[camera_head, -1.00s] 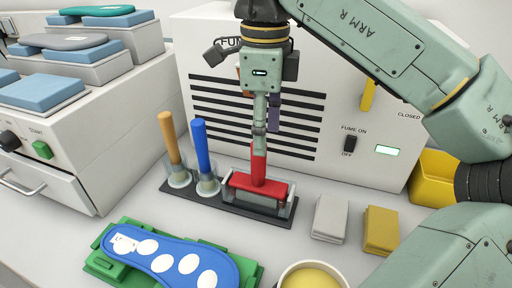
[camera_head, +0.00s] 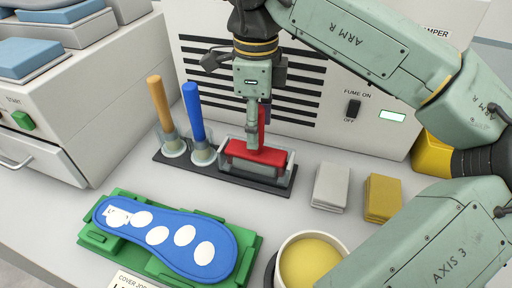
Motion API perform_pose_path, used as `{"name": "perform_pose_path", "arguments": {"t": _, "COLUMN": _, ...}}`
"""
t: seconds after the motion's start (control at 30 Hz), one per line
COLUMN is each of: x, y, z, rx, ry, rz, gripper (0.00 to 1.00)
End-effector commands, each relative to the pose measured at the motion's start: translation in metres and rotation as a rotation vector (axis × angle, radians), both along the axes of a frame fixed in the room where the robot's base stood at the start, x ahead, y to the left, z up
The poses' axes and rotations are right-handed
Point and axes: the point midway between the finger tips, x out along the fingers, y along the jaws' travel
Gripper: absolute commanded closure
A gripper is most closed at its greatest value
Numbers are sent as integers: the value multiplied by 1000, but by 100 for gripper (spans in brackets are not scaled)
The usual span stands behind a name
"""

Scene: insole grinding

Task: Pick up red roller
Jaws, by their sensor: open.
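The red roller (camera_head: 257,154) lies in a clear-walled holder at the right end of a dark rack (camera_head: 225,174), with its red handle (camera_head: 262,118) standing upright. My gripper (camera_head: 252,143) points down just in front of the roller's handle and overlaps it in this view. It is open. Its fingertips are small here, and I cannot tell whether they touch the roller or stand around the handle.
A blue-handled tool (camera_head: 195,115) and an orange-handled tool (camera_head: 160,108) stand left on the rack. A blue insole (camera_head: 170,238) lies on a green fixture (camera_head: 110,240) in front. A yellow-filled pot (camera_head: 310,260), grey block (camera_head: 330,187) and yellow block (camera_head: 382,199) are to the right.

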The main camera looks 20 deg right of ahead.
Motion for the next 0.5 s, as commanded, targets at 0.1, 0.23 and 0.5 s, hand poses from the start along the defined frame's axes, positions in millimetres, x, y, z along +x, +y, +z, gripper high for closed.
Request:
{"name": "perform_pose_path", "arguments": {"t": 0.1, "x": 0, "y": 0, "z": -19, "rx": -1, "ry": 0, "rz": 0, "gripper": 51}}
{"name": "perform_pose_path", "arguments": {"t": 0.23, "x": 0, "y": 0, "z": -18, "rx": 0, "ry": 0, "rz": 0, "gripper": 51}}
{"name": "perform_pose_path", "arguments": {"t": 0.5, "x": 0, "y": 0, "z": -17, "rx": 0, "ry": 0, "rz": 0, "gripper": 62}}
